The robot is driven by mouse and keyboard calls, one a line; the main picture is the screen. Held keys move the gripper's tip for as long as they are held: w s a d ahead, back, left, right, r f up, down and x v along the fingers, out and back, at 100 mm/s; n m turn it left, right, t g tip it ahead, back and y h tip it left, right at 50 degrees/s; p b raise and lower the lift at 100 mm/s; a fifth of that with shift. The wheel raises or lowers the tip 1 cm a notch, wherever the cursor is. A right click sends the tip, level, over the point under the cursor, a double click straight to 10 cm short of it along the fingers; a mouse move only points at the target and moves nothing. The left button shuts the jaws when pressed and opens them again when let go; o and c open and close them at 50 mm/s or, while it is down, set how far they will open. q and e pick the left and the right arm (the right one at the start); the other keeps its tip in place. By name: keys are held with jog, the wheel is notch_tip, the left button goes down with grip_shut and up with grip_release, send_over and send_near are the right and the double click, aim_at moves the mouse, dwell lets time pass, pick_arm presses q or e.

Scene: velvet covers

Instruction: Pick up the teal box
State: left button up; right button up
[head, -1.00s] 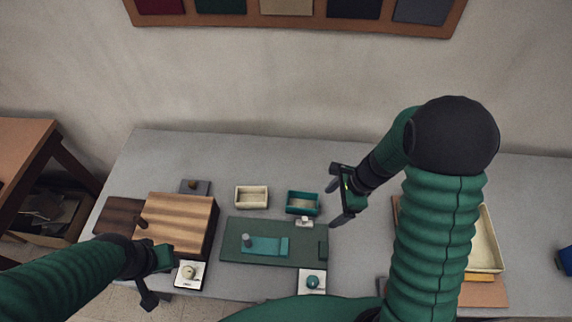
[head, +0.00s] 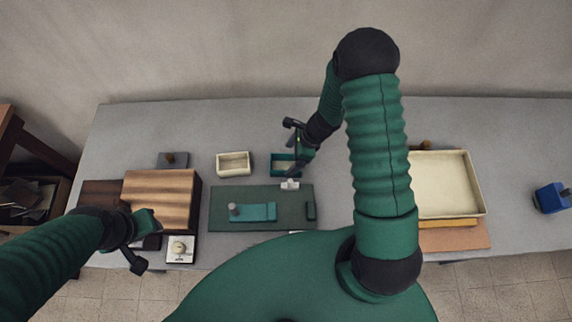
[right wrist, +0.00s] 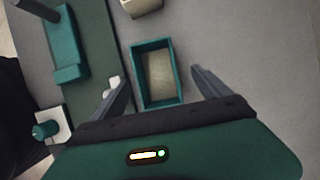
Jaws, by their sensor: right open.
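The teal box (head: 280,173) is a small open-topped tray with a pale lining. It stands on the grey table behind the green mat. My right gripper (head: 294,150) is at its right side in the head view and hides part of it. In the right wrist view my right gripper (right wrist: 160,88) is open, with one finger on each side of the teal box (right wrist: 138,72). No contact shows, and its height above the box is hard to tell. My left gripper (head: 140,242) hangs near the wooden block's front; its jaw opening is unclear.
A cream box (head: 234,163) stands left of the teal box. A green mat (head: 220,220) with a teal piece (head: 258,212) lies in front. A wooden block (head: 160,200) is at left, a large cream tray (head: 446,182) at right. The table behind the boxes is clear.

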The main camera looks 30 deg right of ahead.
aim_at(281, 168)
jog(key=x, duration=0.3)
jog(key=shift+s+a+f, duration=0.1)
jog(key=shift+s, duration=0.1)
jog(key=shift+w+a+f, duration=0.15)
jog(key=shift+a+f, duration=0.15)
jog(key=shift+d+f+b, duration=0.1)
jog(key=shift+f+b, duration=0.2)
jog(key=shift+b, duration=0.15)
jog(key=c, duration=1.5)
